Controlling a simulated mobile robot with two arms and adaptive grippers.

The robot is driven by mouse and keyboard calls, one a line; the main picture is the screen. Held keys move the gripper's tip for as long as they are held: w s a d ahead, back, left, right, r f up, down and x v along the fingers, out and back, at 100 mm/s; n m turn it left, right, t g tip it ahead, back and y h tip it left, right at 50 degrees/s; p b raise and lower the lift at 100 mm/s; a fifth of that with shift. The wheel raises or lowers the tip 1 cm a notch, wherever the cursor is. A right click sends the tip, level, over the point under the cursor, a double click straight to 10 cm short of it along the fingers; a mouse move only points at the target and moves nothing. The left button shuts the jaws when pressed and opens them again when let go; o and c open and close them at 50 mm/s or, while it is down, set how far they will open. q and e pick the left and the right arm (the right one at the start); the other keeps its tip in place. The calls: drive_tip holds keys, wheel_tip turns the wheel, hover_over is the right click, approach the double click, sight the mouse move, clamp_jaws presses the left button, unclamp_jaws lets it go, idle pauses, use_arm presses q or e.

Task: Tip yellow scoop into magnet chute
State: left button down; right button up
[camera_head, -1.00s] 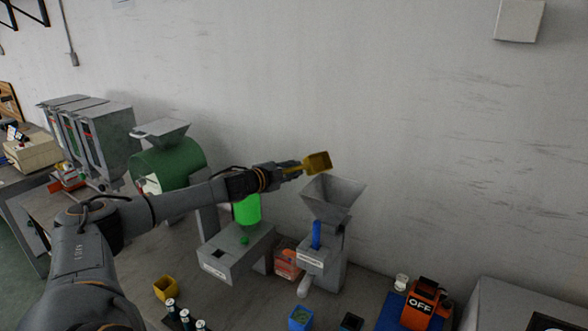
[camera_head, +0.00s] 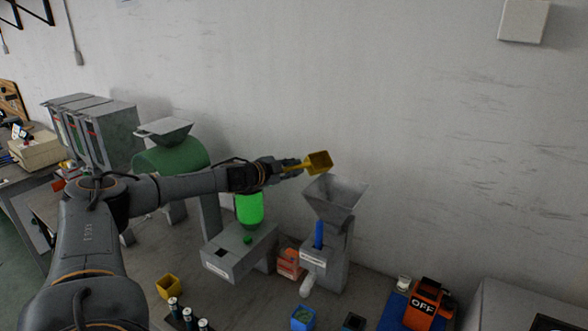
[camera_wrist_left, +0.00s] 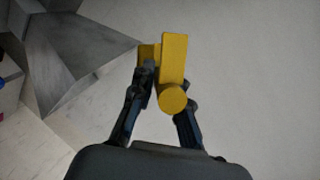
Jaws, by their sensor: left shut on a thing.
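My left gripper (camera_head: 289,168) is shut on the handle of the yellow scoop (camera_head: 320,161). The scoop is held in the air, its box-shaped cup just above the rim of a grey funnel-shaped chute (camera_head: 338,195), apart from it. The cup's open side faces partly toward the head camera; I cannot tell what it holds. The wrist view shows the scoop (camera_wrist_left: 174,62) between the fingers (camera_wrist_left: 160,85), with the grey chute (camera_wrist_left: 75,50) at the left. My right gripper is out of view.
A grey unit with a bright green cylinder (camera_head: 249,209) stands left of the chute. A yellow bin (camera_head: 168,286), a blue bin (camera_head: 303,318) and an orange OFF switch box (camera_head: 425,303) are in front. The wall (camera_head: 450,130) is behind.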

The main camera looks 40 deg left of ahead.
use_arm(q)
drive_tip(key=shift+w+a+r+n, duration=0.2)
drive_tip(key=shift+a+r+n, duration=0.1)
drive_tip(key=shift+a+n, duration=0.1)
drive_tip(key=a+n+h, duration=0.1)
drive_tip(key=a+r+n+g+h, duration=0.1)
drive_tip(key=n, duration=0.1)
drive_tip(key=w+a+n+g+h, duration=0.1)
drive_tip(key=shift+a+r+n, duration=0.3)
drive_tip(key=shift+a+n, duration=0.1)
idle(0.3)
drive_tip(key=shift+r, duration=2.05)
drive_tip(key=shift+f, duration=0.1)
